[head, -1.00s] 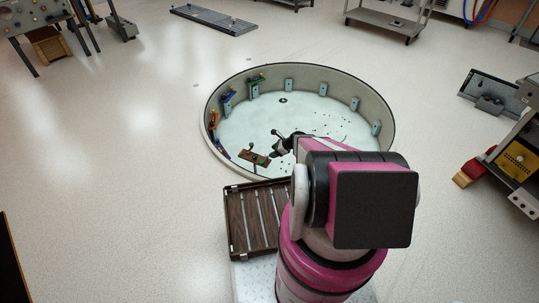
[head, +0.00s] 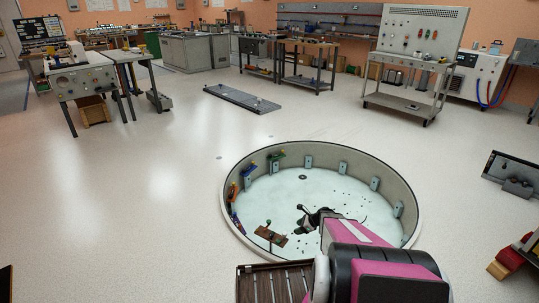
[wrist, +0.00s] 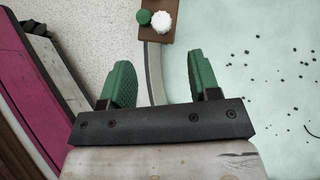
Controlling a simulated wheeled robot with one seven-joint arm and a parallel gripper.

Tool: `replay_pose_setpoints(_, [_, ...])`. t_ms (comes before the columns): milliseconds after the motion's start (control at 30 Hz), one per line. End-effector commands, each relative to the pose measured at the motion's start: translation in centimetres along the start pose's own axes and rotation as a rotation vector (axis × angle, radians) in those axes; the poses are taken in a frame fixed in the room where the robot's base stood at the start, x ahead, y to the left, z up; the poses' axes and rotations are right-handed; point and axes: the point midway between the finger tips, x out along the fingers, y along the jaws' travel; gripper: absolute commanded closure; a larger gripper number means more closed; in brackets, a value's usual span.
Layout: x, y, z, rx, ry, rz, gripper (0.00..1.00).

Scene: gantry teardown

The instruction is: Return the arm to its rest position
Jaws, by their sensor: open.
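My gripper (wrist: 158,88) shows in the wrist view with its two green-padded fingers wide apart and nothing between them. In the head view my gripper (head: 308,222) is small and dark, over the near part of a round walled pit (head: 408,190). My pink and black arm reaches forward to it from the bottom of the picture. A brown block with a green knob (head: 270,236) sits at the pit's near left. In the wrist view a brown block with a green and a white knob (wrist: 156,36) lies beyond the fingertips, apart from them.
A slatted brown rack (head: 262,284) is at the near edge, partly hidden by my arm. Coloured fittings (head: 247,169) line the pit's left wall, and dark bits are scattered on its pale floor. A dark flat panel (head: 240,99) lies beyond. Open floor (head: 120,215) spreads to the left.

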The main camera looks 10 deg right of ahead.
Motion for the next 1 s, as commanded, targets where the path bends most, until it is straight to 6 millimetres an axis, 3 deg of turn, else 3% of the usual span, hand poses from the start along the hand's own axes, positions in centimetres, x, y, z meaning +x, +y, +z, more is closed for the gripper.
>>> replay_pose_setpoints(167, [-2.6,2.7,4.2,-0.237,0.065,0.059,0.44])
replay_pose_setpoints(400, [-9.7,9.6,12.8,-0.901,0.242,0.264,0.44])
replay_pose_setpoints(600, [-16.1,15.1,17.9,-1.423,0.377,0.489,0.44])
replay_pose_setpoints(800, [-20.8,18.5,20.7,-1.764,0.467,0.689,0.44])
replay_pose_setpoints(1000, [-22.4,19.3,21.4,-1.876,0.498,0.771,0.44])
